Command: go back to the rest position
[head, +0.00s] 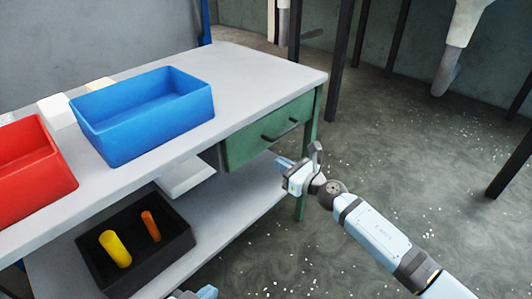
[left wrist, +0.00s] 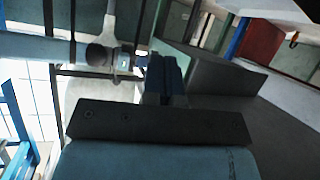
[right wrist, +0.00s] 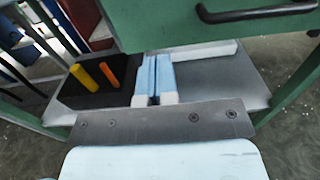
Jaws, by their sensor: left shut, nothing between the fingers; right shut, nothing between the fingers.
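My right gripper (head: 290,172) is in front of the table's green drawer in the head view, clear of it. Its two pale blue fingers (right wrist: 154,80) are pressed together and empty in the right wrist view. Only a small piece of my left arm or gripper (head: 197,293) shows at the bottom edge of the head view. In the left wrist view my left gripper (left wrist: 165,80) has its dark fingers together with nothing between them.
The grey table (head: 262,72) holds a blue bin (head: 150,135) and a red bin (head: 45,185). A green drawer (head: 262,140) hangs under its right end. On the lower shelf (head: 235,208), a black tray (head: 135,270) holds a yellow cylinder (head: 115,250) and an orange one (head: 151,226). Open floor lies right.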

